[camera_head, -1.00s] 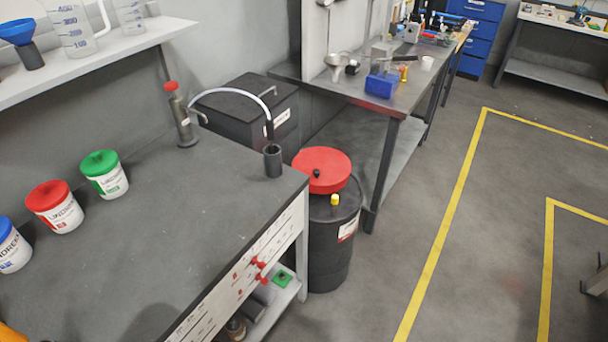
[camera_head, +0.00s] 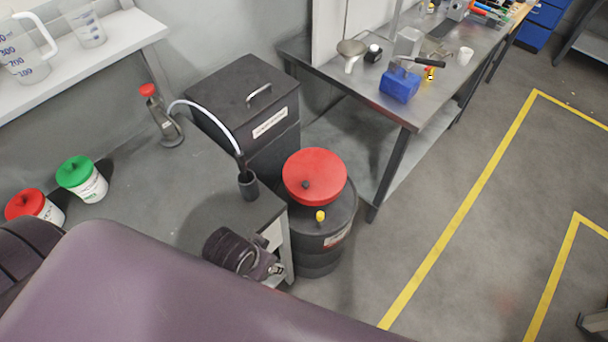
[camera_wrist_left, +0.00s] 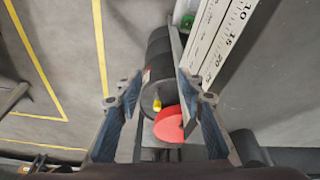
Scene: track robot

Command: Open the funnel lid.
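The funnel lid (camera_head: 315,174) is a round red disc with a small dark knob, lying flat on top of a black drum (camera_head: 320,262). It appears closed, with a yellow cap (camera_head: 320,216) in front of it. In the left wrist view, the red lid (camera_wrist_left: 170,125) and the drum (camera_wrist_left: 160,68) show between and beyond my fingers. My left gripper (camera_head: 272,266) is left of the drum, over the workbench's end, apart from the lid. Its fingers (camera_wrist_left: 158,95) are spread with nothing between them. My right gripper is not in view.
A black lidded bin (camera_head: 240,95) stands behind. A metal table (camera_head: 430,100) with tools is at the back right. Floor to the right is free.

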